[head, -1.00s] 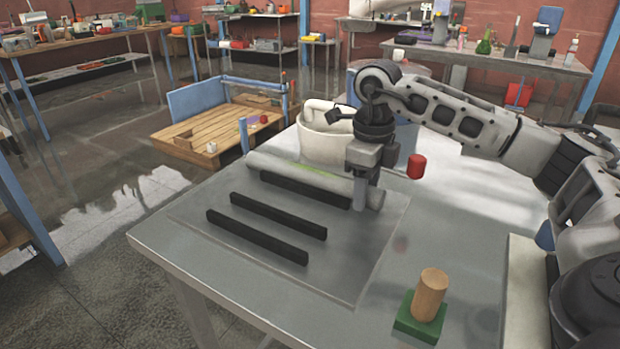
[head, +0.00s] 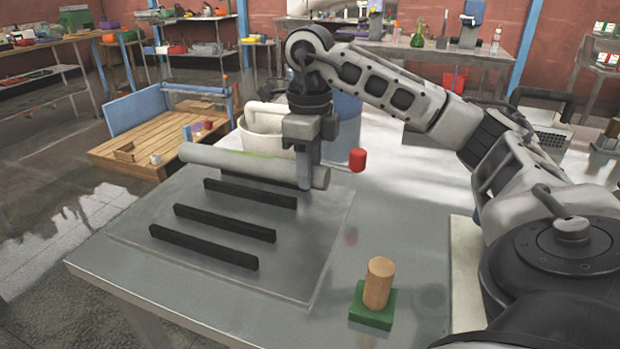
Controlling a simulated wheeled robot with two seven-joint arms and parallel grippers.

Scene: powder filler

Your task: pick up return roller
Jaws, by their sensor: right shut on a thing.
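The return roller (head: 240,164) is a long pale grey cylinder with a faint green tint along its top. It is held slightly above the table, over the farthest of several black bars, sloping down to the right in the head view. My right gripper (head: 309,176) points down and is shut on the roller near its right end. The fingers hide part of the roller there. My left gripper is not in view.
Black bars (head: 203,247) lie on a thin grey plate (head: 300,275) on the metal table. A wooden cylinder on a green base (head: 373,307) stands in front. A white tub (head: 262,122) is behind the roller. A small red cylinder (head: 357,160) shows right of the gripper.

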